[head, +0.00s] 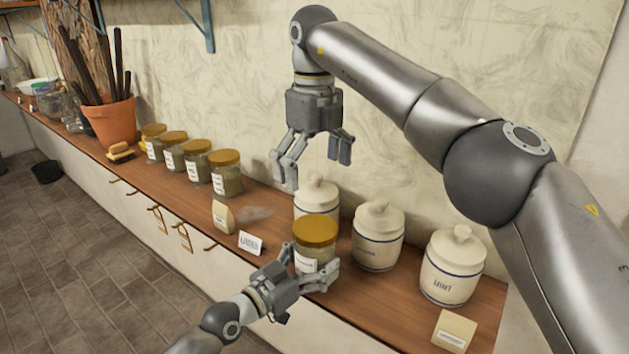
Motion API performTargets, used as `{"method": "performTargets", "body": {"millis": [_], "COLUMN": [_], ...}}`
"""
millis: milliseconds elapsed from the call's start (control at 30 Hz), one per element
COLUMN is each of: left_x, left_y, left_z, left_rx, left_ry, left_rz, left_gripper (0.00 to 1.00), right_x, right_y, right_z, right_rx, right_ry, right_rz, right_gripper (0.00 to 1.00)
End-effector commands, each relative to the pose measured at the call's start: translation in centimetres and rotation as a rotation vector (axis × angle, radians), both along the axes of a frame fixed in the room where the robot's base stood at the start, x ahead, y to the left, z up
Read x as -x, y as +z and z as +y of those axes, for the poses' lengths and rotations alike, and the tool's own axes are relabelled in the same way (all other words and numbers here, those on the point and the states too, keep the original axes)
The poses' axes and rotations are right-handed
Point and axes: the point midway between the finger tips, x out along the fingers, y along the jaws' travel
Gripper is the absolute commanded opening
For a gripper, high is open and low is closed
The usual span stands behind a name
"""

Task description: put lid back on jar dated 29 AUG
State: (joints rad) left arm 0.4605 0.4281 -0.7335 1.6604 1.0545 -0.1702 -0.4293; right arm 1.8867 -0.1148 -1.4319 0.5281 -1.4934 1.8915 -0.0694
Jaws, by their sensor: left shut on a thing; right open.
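A glass jar (309,261) with a pale label stands near the front of the wooden counter, and its label is too small to read. A mustard-yellow lid (315,229) sits on its top; I cannot tell whether it is fully seated. My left gripper (317,268) is shut on this jar from the front, fingers around its lower body. My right gripper (314,166) is open and empty, pointing down above and behind the jar, over a white canister. Several similar lidded jars (198,161) stand in a row further left; their labels are not legible.
White lidded canisters (378,237) stand behind and right of the jar, close to it. A terracotta pot (111,122) stands far left.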

Motion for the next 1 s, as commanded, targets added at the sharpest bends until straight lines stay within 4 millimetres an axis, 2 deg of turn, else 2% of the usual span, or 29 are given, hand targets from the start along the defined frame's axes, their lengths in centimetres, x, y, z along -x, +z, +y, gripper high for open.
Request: {"method": "performTargets", "body": {"millis": [300, 333, 500, 1000], "left_x": [-0.01, -0.01, -0.01, 0.39], "left_y": [0.03, 0.03, 0.03, -0.06], "left_z": [0.01, 0.01, 0.01, 0.56], "left_rx": [0.001, 0.001, 0.001, -0.001], "left_ry": [0.0, 0.0, 0.0, 0.002], "left_rz": [-0.001, -0.001, -0.001, 0.0], "left_gripper": [0.08, 0.76, 0.98, 1.0], "right_x": [0.01, 0.01, 0.0, -0.01], "right_y": [0.19, 0.19, 0.17, 0.15], "right_z": [-0.01, -0.01, -0.01, -0.03], "right_rx": [0.0, 0.0, 0.0, 0.0], "right_ry": [0.0, 0.0, 0.0, -0.001], "right_rz": [0.0, 0.0, 0.0, 0.0], "right_gripper": [1.0, 1.0, 1.0, 1.0]}}
